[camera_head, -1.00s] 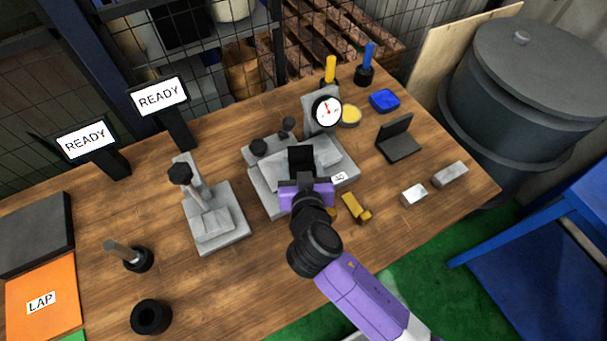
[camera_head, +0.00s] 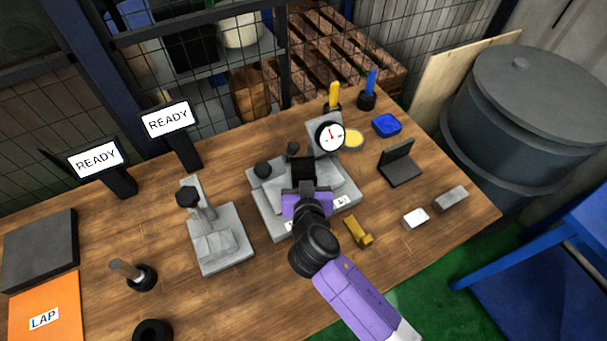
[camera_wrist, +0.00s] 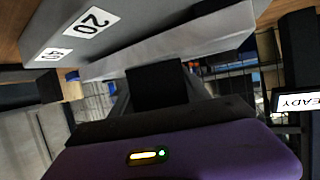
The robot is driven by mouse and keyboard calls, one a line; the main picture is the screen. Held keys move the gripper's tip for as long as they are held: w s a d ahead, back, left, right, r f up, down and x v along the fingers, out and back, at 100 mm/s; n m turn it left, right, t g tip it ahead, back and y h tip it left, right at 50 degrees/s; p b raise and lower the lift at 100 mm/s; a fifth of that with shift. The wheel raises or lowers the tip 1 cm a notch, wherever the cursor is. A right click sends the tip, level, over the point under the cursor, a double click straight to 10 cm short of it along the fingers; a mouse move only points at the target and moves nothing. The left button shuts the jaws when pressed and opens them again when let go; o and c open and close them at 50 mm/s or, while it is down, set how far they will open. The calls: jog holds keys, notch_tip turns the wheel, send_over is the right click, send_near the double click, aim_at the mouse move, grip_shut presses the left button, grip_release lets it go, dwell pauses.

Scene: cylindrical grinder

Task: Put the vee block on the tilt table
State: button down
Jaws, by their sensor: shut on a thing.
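My gripper (camera_head: 303,170) is low over the grey tilt table (camera_head: 268,222) in the middle of the workbench. Its black fingers (camera_wrist: 156,86) also show in the wrist view. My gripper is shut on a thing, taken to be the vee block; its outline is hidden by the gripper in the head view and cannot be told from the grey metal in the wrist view. The tilt table has white number labels, 20 and 40 in the wrist view (camera_wrist: 60,32). Whether the held block touches the table cannot be told.
A dial gauge (camera_head: 331,135) stands just behind the tilt table. A grey stand (camera_head: 222,250) is to the left, a brass piece (camera_head: 358,232) in front right. A black angled plate (camera_head: 400,165) and small blocks (camera_head: 451,199) lie right. Bare wood shows front left.

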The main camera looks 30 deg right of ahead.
jog(key=c, duration=0.5)
grip_release()
jog(key=shift+r+p, duration=0.2)
jog(key=shift+p, duration=0.1)
jog(key=b+v, duration=0.2)
jog(key=v, duration=1)
jog(key=shift+f, duration=0.15)
